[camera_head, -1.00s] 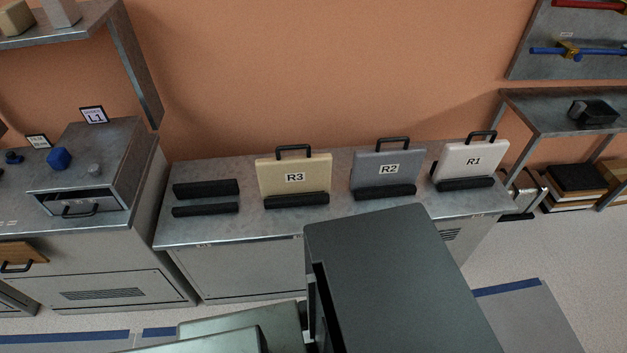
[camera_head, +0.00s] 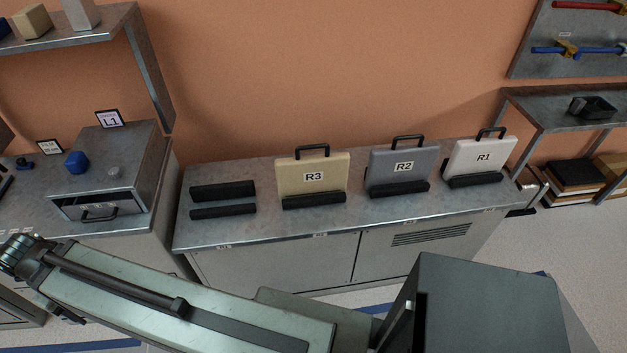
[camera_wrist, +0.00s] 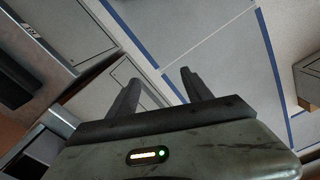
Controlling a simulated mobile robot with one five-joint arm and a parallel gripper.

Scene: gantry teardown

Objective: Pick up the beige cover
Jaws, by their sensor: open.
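The beige cover (camera_head: 313,178), labelled R3 with a black handle on top, stands upright in a black holder (camera_head: 314,201) on the grey bench. My gripper shows in the wrist view (camera_wrist: 160,88) with its two fingers apart and nothing between them. It points at the floor and cabinet fronts. In the head view my arm crosses the lower left, in front of the bench and well apart from the cover. The fingers cannot be made out clearly there. The cover is not identifiable in the wrist view.
A grey cover R2 (camera_head: 402,170) and a white cover R1 (camera_head: 481,158) stand to the right in their own holders. An empty black holder (camera_head: 222,191) is on the left. A drawer unit (camera_head: 118,165) stands further left. The bench's front strip (camera_head: 330,226) is clear.

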